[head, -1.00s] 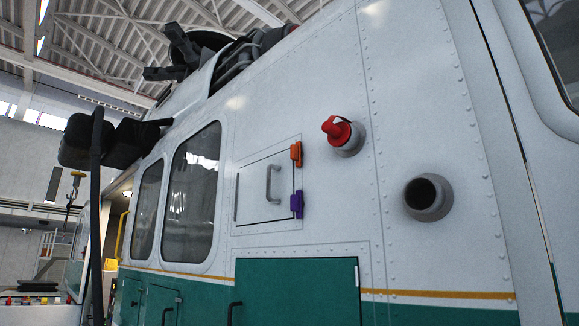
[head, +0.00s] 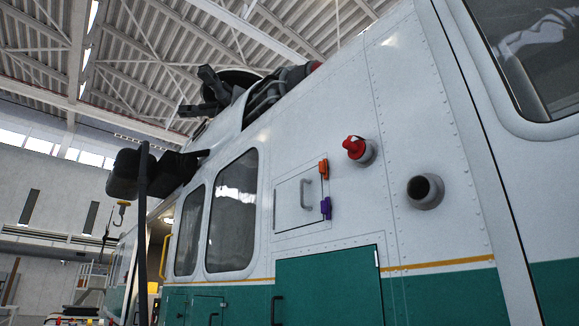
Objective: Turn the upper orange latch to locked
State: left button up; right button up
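The upper orange latch (head: 323,169) is at the top right edge of a small square panel (head: 293,203) on the white helicopter side, in the head view. A purple latch (head: 325,208) sits below it on the same edge. The panel lies flush in its frame and has a grey handle (head: 306,192) near its right side. The orange latch is small here, and I cannot tell its exact turn. Neither of my grippers is in view.
A red cap (head: 354,147) and a round dark port (head: 425,191) stick out to the right of the panel. A green door (head: 330,286) is below. Two windows (head: 232,212) are to the left. A dark vertical post (head: 141,235) stands further left.

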aim_at(324, 169)
jog(key=u, duration=1.15)
jog(key=i, duration=1.3)
jog(key=z, duration=1.25)
